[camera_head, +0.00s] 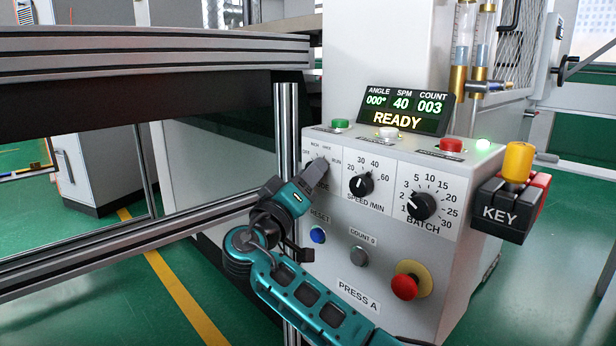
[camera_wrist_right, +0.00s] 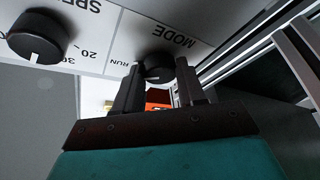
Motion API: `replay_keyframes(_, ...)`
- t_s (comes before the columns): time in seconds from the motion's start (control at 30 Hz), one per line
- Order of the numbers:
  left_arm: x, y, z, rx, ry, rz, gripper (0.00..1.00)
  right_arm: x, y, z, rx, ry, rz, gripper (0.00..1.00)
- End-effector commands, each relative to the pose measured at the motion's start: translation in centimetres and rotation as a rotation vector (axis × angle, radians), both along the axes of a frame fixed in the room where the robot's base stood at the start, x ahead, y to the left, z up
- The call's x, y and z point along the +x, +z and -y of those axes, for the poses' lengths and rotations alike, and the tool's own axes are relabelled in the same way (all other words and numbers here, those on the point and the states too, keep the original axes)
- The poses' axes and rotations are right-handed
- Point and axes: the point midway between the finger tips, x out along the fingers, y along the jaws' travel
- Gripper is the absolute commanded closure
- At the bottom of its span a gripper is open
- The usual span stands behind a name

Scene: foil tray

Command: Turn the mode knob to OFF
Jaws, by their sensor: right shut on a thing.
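The mode knob is a black round knob in the wrist view (camera_wrist_right: 158,64), below the printed word MODE, with RUN printed to its left. My right gripper (camera_head: 314,177) reaches the left dial of the press control box (camera_head: 365,255) and is shut on the knob. In the wrist view its two dark fingers (camera_wrist_right: 158,76) stand on either side of the knob. In the head view the gripper covers most of the knob, and the small labels around its top run to RUN on the right. I cannot tell which label the knob points at. My left gripper is not in view.
The speed knob (camera_head: 361,185) and batch knob (camera_head: 422,206) sit right of the mode dial. Below are a blue reset button (camera_head: 318,235), a grey button (camera_head: 359,256) and a red mushroom button (camera_head: 404,287). The display (camera_head: 404,109) reads READY. A metal frame post (camera_head: 287,130) stands close left.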

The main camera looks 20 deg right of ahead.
Motion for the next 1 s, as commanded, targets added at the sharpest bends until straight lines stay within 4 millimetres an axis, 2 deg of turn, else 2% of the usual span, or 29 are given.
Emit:
replay_keyframes(0.17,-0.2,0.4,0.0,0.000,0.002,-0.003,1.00,0.0,0.1,-0.1,-0.006,0.002,-0.020,0.91)
replay_keyframes(0.37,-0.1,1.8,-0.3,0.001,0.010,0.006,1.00,-0.1,0.4,-0.1,-0.038,0.003,-0.101,0.91)
replay_keyframes(0.67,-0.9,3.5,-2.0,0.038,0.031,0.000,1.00,-0.2,1.0,0.0,-0.133,0.003,-0.334,0.91)
replay_keyframes(1.0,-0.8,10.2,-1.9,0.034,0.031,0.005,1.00,-0.3,1.3,0.0,-0.257,0.003,-0.635,0.91)
